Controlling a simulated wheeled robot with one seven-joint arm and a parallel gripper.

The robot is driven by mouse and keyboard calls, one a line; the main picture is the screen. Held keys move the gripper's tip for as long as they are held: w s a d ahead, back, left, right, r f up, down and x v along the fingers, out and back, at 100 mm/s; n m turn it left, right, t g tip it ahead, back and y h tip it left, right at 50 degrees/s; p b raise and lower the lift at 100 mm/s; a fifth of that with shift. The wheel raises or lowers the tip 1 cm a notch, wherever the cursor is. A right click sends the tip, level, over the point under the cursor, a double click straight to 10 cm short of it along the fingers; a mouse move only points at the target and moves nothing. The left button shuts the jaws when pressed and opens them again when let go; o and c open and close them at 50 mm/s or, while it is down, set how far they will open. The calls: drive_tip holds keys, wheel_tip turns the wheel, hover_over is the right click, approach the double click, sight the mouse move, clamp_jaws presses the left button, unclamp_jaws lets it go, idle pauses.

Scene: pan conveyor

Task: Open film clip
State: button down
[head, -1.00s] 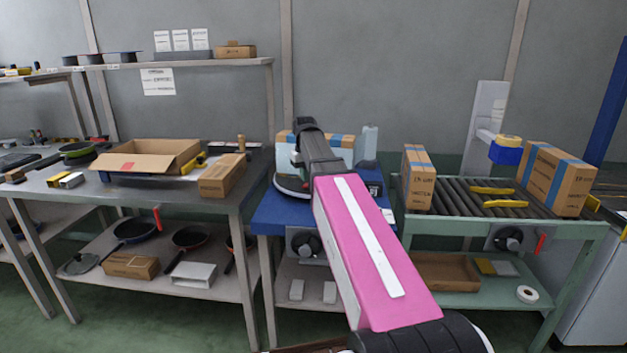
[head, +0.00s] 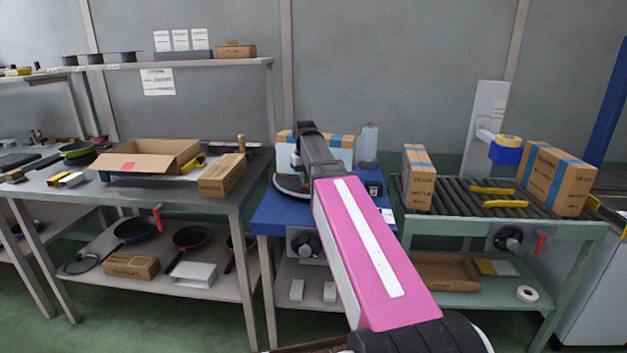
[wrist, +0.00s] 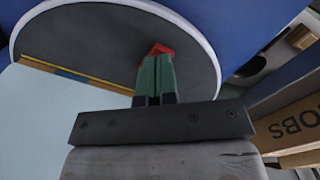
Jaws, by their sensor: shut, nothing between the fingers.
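My gripper (wrist: 157,75) is shut, its green fingers pressed together over a dark round plate (wrist: 95,40) with a white rim. A small red piece (wrist: 160,48) shows at the fingertips. I cannot tell whether it is part of the fingers or a separate clip. In the head view the plate (head: 291,187) sits on a blue bench (head: 272,218), partly hidden by my arm, which also hides the fingers. A pale blue surface (wrist: 45,120) with a yellow and dark edge lies at the left of the wrist view. I cannot make out a film clip for certain.
A carton with blue bands (head: 345,150) stands behind my arm. A roller conveyor (head: 455,192) with taped cartons (head: 418,180) is to the right. A metal table (head: 130,194) with an open carton (head: 150,160) is to the left. Printed cardboard (wrist: 290,125) is close right in the wrist view.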

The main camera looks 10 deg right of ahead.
drive_tip(key=shift+f, duration=0.65)
idle(0.3)
drive_tip(key=shift+r, duration=3.5)
